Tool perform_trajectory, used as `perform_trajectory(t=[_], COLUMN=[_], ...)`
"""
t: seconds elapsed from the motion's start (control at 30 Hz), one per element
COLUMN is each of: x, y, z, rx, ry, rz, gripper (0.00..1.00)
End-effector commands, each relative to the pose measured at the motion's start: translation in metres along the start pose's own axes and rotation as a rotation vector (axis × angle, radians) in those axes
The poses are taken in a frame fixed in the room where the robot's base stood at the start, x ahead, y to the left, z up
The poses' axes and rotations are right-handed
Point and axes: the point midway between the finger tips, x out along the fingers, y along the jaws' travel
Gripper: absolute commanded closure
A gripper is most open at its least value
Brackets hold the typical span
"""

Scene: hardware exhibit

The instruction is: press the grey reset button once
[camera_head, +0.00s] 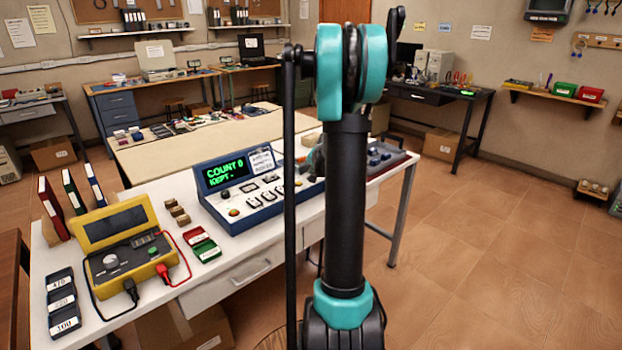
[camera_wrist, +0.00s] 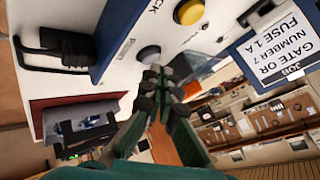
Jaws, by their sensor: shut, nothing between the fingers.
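The blue console (camera_head: 240,205) with a white sloped panel stands on the white table, its green display (camera_head: 227,171) reading "COUNT 0" and "KEPT -". In the wrist view a round grey button (camera_wrist: 149,54) sits on the console's white panel, near a yellow button (camera_wrist: 189,12). My gripper (camera_wrist: 158,76) is shut and empty, its fingertips just below the grey button in the picture. I cannot tell whether they touch it. In the head view my arm covers the console's right end, and I cannot make out the grey button there.
A yellow meter (camera_head: 125,250) with leads stands left of the console. A job card (camera_wrist: 272,45) stands close to the gripper in the wrist view. A black plug and cable (camera_wrist: 65,45) are at its left.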

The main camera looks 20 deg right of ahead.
Motion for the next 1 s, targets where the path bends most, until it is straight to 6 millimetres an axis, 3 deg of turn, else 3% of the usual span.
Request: perform_trajectory(t=[0.47,1.0], x=[-0.006,-0.036], y=[-0.004,-0.026], z=[-0.004,-0.026], rx=[0.000,0.000], ry=[0.000,0.000], rz=[0.000,0.000], gripper=[1.00,1.00])
